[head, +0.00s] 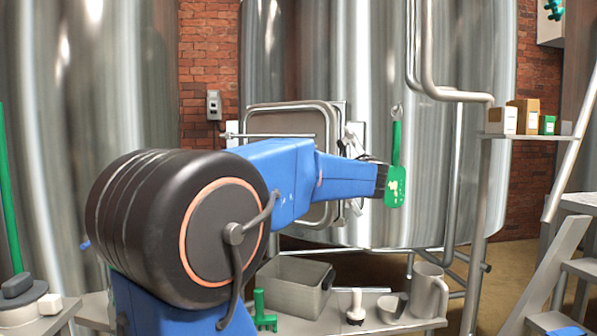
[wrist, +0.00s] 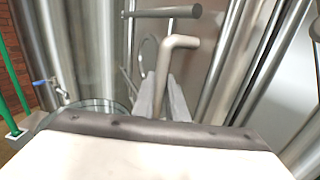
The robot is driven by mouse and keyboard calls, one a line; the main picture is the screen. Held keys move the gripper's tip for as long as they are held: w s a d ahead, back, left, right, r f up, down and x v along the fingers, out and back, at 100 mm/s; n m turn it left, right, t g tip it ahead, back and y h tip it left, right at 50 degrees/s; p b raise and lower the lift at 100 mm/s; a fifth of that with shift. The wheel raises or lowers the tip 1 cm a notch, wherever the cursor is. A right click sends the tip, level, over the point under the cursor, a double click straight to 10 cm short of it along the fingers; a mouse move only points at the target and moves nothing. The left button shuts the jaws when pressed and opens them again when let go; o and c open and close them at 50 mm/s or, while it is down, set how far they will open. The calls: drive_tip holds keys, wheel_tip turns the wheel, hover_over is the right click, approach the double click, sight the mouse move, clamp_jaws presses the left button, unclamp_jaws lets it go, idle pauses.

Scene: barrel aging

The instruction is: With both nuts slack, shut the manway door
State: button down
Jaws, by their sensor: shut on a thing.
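The manway door (head: 290,112) is a grey rounded rectangular panel on the front of the middle steel tank, partly covered by my blue arm. I cannot tell whether it sits flush or stands off its frame (head: 357,133). Metal fittings show at its right edge; which are the nuts, and whether they are slack, is unclear. In the wrist view my gripper (wrist: 165,98) is shut on a grey bent handle (wrist: 179,42), which rises between the fingers and turns right. In the head view my fingertips are hidden behind my wrist.
A shelf post (head: 481,210) and steps stand at right.

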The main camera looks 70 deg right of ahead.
drive_tip(key=shift+n+t+y, duration=0.6)
drive_tip(key=shift+n+y, duration=0.1)
drive_tip(key=shift+y, duration=0.2)
drive_tip(key=shift+s+d+r, duration=0.1)
drive_tip(key=shift+s+d, duration=0.2)
drive_tip(key=shift+d, duration=0.45)
drive_tip(key=shift+s+d+f, duration=0.1)
drive_tip(key=shift+s+d, duration=0.15)
drive_tip(key=shift+d, duration=0.45)
drive_tip(key=shift+s+d+r, duration=0.1)
drive_tip(key=shift+s+d, duration=0.2)
drive_tip(key=shift+d, duration=0.45)
drive_tip(key=c, duration=1.8)
unclamp_jaws()
drive_tip(key=shift+s, duration=0.1)
drive_tip(key=shift+c, duration=0.2)
drive_tip(key=shift+s+a, duration=0.1)
drive_tip(key=v, duration=1.7)
drive_tip(key=shift+a, duration=0.15)
